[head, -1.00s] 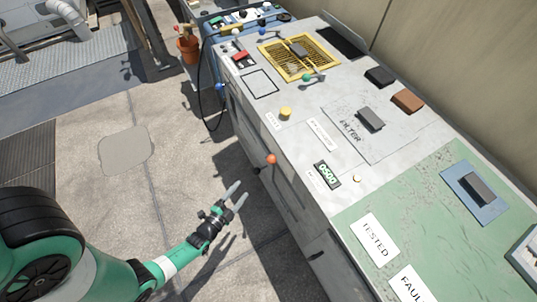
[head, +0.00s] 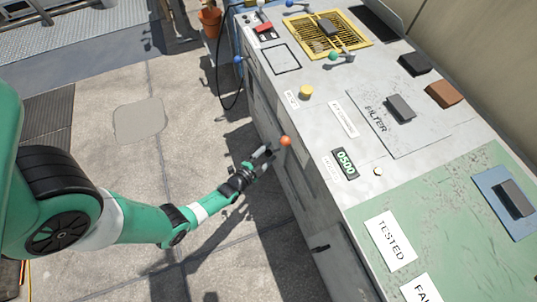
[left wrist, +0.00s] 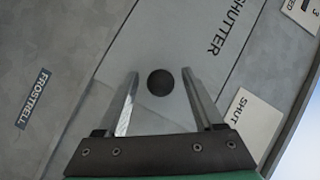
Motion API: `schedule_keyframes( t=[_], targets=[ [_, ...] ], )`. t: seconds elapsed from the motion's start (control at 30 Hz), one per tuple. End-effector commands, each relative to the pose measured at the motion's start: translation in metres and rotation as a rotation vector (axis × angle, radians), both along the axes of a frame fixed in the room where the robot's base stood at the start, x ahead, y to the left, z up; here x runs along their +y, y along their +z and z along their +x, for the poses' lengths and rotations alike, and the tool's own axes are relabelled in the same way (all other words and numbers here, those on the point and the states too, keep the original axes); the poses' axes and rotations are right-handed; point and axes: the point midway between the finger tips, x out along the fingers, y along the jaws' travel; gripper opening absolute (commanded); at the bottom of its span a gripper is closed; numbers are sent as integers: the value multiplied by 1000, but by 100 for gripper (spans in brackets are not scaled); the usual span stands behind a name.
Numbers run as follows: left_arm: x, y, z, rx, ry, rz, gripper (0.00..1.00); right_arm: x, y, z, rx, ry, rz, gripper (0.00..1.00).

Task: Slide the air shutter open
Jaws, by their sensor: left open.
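The air shutter shows in the left wrist view as a grey plate (left wrist: 150,45) marked SHUTTER on the cabinet's front. A round dark knob (left wrist: 160,82) sits on it. My left gripper (left wrist: 158,78) is open, with one finger on each side of the knob and no clear contact. In the head view my left gripper (head: 268,152) is at the cabinet's front face, close to an orange ball (head: 285,141). I cannot tell whether that ball is the dark knob. The shutter plate is hard to make out in the head view. My right gripper is not in view.
The cabinet top (head: 335,105) carries a yellow grille (head: 349,42), a FILTER panel (head: 400,107), a 0500 display (head: 345,163) and a green board (head: 465,225) with a TESTED label (head: 390,240).

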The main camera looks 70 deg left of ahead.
Motion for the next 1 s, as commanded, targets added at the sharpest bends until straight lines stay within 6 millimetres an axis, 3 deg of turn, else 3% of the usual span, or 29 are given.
schedule_keyframes(
  t=[0.27,0.63,1.0],
  targets=[
    [1,0,2,0,0,0,67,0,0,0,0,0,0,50],
    [1,0,2,-1,1,1,1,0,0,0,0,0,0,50],
    [1,0,2,-1,0,1,0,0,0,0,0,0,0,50]
  ],
)
